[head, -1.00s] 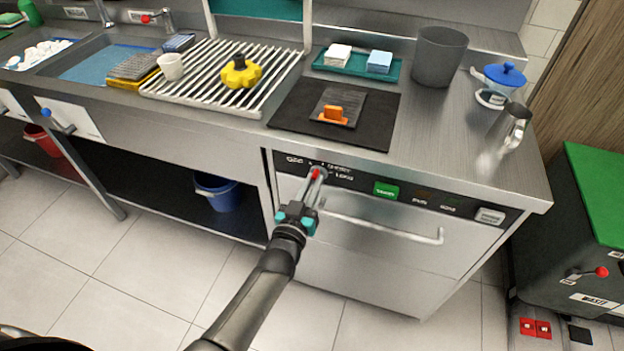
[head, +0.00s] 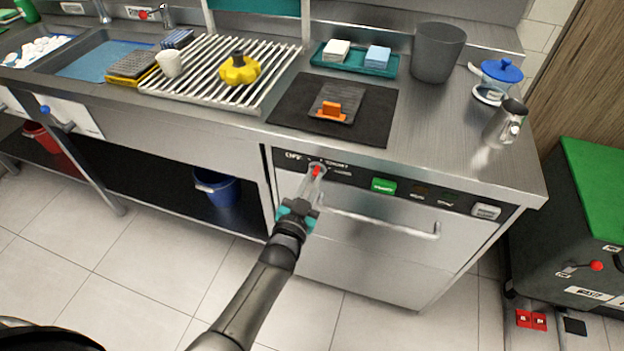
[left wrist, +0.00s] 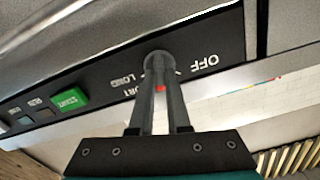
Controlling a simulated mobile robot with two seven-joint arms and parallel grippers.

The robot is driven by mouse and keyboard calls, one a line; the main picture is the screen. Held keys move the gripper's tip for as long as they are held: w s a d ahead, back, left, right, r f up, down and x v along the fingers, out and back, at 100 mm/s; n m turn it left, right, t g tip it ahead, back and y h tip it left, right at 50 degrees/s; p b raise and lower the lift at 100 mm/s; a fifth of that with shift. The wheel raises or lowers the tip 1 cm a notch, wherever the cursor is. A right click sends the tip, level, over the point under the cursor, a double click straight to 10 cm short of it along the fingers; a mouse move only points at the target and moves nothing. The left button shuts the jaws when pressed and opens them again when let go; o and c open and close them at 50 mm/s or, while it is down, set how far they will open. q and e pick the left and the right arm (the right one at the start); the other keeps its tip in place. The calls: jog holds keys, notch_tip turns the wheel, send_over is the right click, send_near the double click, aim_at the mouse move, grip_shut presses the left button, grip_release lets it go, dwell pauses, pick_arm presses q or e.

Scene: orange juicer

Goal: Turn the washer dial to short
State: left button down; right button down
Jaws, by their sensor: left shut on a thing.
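The washer's black control panel (head: 345,176) runs along the machine's front under the counter. Its dial (left wrist: 158,57) sits near the panel's left end, among labels reading OFF, SHORT and LONG. In the left wrist view SHORT is partly hidden by a finger. My left gripper (head: 316,173) is shut on the dial, one finger on each side, as it also shows in the left wrist view (left wrist: 158,75). A small red mark shows between the fingers. The dial's exact pointing is hard to tell. My right gripper is not in view.
A green START button (head: 383,186) is right of the dial. A horizontal door handle (head: 385,222) sticks out below the panel. The counter above holds a black mat (head: 375,120), a grey bin (head: 438,52) and a metal pot (head: 503,125). The floor in front is clear.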

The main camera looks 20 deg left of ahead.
pick_arm(q)
jog(key=c, duration=0.9)
grip_release()
jog(key=s+p, duration=0.1)
jog(key=s, duration=0.4)
jog(key=s+p, duration=0.1)
jog(key=s, duration=0.9)
jog(key=shift+s+a+p, duration=0.1)
jog(key=shift+a+p, duration=0.15)
jog(key=shift+p, duration=0.15)
jog(key=s+f+g, duration=0.5)
jog(key=s+f, duration=0.1)
jog(key=f, duration=0.5)
jog(key=s+f+g, duration=0.4)
jog(key=s+f, duration=0.3)
jog(key=f, duration=0.5)
jog(key=s+a+f+g, duration=0.1)
jog(key=s+f+g, duration=0.1)
jog(key=s, duration=0.4)
jog(key=s+a+f+g, duration=0.1)
jog(key=s+f+g, duration=0.2)
jog(key=s, duration=0.3)
jog(key=s+a+f+n+g, duration=0.1)
jog(key=s+a+f+g, duration=0.1)
jog(key=s, duration=0.4)
jog(key=shift+s+a+f+g+y, duration=0.15)
jog(key=shift+f+g+y, duration=0.15)
jog(key=shift+f+g, duration=0.35)
